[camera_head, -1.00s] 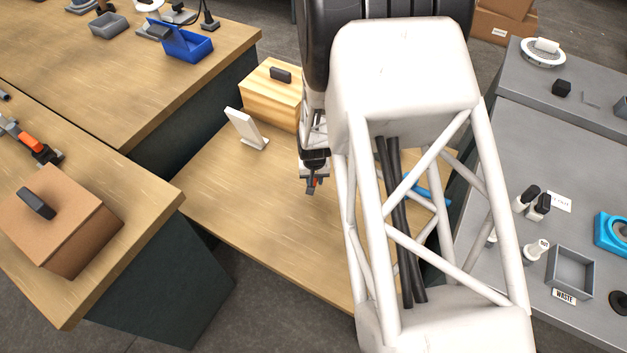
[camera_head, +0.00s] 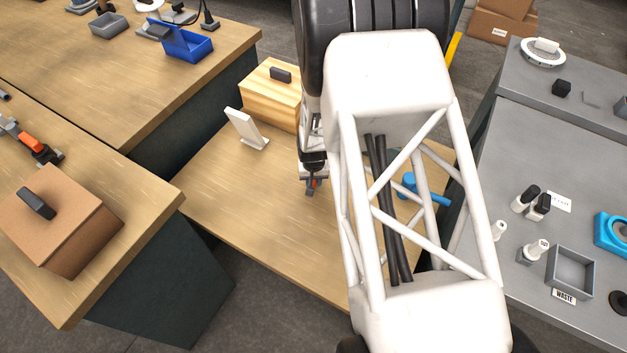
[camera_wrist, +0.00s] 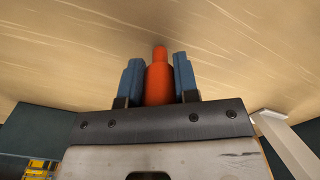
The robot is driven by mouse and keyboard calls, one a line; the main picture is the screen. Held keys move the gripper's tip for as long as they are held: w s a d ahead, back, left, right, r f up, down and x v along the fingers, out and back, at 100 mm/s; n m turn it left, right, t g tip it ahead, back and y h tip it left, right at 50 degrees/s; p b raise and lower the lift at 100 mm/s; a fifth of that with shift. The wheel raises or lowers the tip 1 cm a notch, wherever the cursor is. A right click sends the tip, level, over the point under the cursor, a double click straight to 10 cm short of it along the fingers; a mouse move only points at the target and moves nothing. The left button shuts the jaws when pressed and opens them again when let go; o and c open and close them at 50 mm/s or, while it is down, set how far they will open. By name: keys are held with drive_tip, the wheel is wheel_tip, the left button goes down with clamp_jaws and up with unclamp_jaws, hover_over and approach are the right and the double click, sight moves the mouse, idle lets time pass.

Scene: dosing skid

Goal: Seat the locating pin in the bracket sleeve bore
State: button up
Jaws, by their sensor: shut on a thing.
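My gripper (camera_head: 313,188) is above the wooden table, its fingers pointing down. In the wrist view my gripper (camera_wrist: 158,82) has its two blue-grey fingers shut on an orange-red pin (camera_wrist: 159,84). The pin has a thick body and a narrower tip extending past the fingers, with bare wood behind it. In the head view only a small red part of the pin (camera_head: 314,183) shows between the fingers. I cannot identify the bracket sleeve or its bore for certain; my arm hides part of the table.
A white angled stand (camera_head: 246,128) and a wooden box with a dark handle (camera_head: 273,94) stand left of my gripper. A blue T-shaped item (camera_head: 426,192) lies partly behind my arm. A grey bench (camera_head: 515,150) is at right. The table's front left is clear.

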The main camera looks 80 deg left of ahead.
drive_tip(key=shift+f, duration=0.2)
drive_tip(key=shift+f, duration=0.1)
drive_tip(key=o, duration=0.9)
drive_tip(key=shift+r, duration=6.15)
drive_tip(key=shift+o, duration=0.3)
